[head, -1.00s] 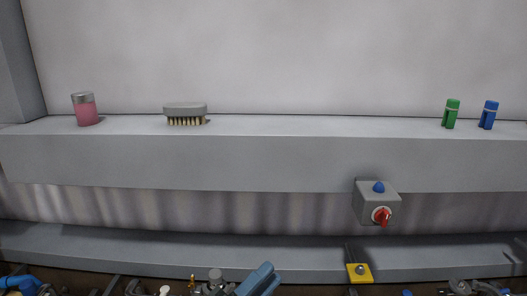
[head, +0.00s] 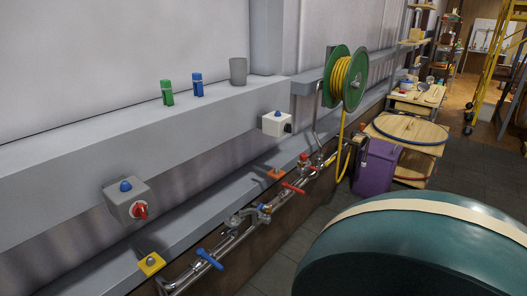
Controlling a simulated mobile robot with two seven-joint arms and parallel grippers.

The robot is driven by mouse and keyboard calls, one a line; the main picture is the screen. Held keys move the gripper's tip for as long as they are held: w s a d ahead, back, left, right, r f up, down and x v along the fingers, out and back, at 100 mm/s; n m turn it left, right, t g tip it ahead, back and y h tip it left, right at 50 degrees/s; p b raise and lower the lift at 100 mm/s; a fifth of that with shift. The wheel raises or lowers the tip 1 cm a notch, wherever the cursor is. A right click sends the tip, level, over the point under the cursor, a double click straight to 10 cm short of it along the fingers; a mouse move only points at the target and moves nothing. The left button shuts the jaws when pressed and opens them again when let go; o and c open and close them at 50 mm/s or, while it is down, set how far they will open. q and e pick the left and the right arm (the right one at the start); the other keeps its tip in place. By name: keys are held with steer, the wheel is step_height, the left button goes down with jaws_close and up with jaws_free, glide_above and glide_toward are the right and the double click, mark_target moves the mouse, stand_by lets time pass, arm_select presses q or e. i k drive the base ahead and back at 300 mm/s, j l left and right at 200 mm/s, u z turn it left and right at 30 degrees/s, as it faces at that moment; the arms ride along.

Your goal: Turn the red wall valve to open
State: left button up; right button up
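Several red parts show along the wall. A red lever handle (head: 293,188) sits on the metal pipes low on the wall, near the middle of the view. Another small red valve part (head: 304,158) is farther along the same pipes. A red rotary knob (head: 140,211) is on the front of a grey box (head: 121,199) with a blue button on top, at left. I cannot tell for sure which of these is the red wall valve. Neither of my grippers is in view.
A blue lever handle (head: 210,260) is on the nearer pipes. A large teal rounded object (head: 420,255) fills the lower right. Dark floor is open between.

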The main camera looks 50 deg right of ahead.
mark_target(284, 184)
steer(key=z, duration=1.95)
steer(key=i+u, duration=0.1)
steer(key=u, duration=0.25)
steer(key=i+l+u, duration=0.1)
steer(key=u, duration=0.25)
steer(key=i+l+u, duration=0.45)
steer(key=i+l, duration=0.75)
steer(key=l, duration=0.2)
